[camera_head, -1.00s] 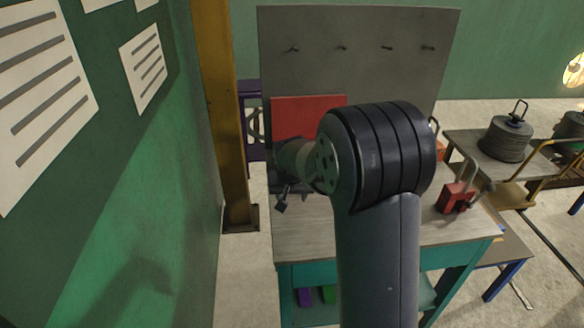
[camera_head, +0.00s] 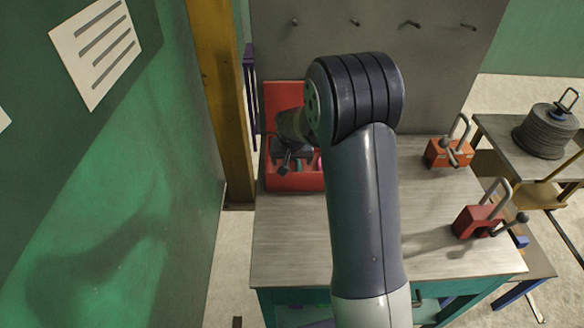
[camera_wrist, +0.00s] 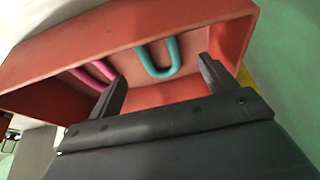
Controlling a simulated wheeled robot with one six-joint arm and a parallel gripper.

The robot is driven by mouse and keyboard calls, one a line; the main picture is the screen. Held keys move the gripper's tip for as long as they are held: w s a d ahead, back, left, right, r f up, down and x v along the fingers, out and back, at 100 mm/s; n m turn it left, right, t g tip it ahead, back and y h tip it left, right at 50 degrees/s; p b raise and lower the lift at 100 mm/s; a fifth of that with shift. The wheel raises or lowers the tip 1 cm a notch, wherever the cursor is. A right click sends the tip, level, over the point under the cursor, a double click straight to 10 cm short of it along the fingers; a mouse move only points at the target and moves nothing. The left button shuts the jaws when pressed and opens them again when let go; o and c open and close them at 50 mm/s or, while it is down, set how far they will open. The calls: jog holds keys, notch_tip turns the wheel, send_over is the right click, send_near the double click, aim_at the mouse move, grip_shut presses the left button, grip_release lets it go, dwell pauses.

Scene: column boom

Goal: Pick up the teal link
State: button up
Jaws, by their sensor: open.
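The teal link (camera_wrist: 158,62) is a U-shaped rod inside a red box (camera_wrist: 130,35), seen in the wrist view between and beyond my fingertips. My gripper (camera_wrist: 160,80) is open and empty, its two fingers apart at the box's opening, not visibly touching the link. A pink link (camera_wrist: 98,74) lies left of the teal one, partly hidden by my left finger. In the head view the red box (camera_head: 296,180) stands at the back left of the workbench. There my gripper (camera_head: 283,165) is over the box, and my arm hides part of the box and bench.
The workbench (camera_head: 290,240) has clear room in front of the box. A red clamp-like block (camera_head: 478,222) and an orange one (camera_head: 448,153) stand on its right side. A grey pegboard (camera_head: 390,50) rises behind, and a yellow post (camera_head: 222,100) stands close on the left.

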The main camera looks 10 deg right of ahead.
aim_at(292, 169)
jog(key=shift+p+x, duration=0.7)
jog(key=shift+x, duration=1.75)
jog(key=shift+d, duration=0.1)
jog(key=shift+c, duration=0.3)
jog(key=c, duration=1.1)
jog(key=shift+r, duration=0.1)
notch_tip(292, 169, up, 10)
jog(key=shift+b, duration=0.9)
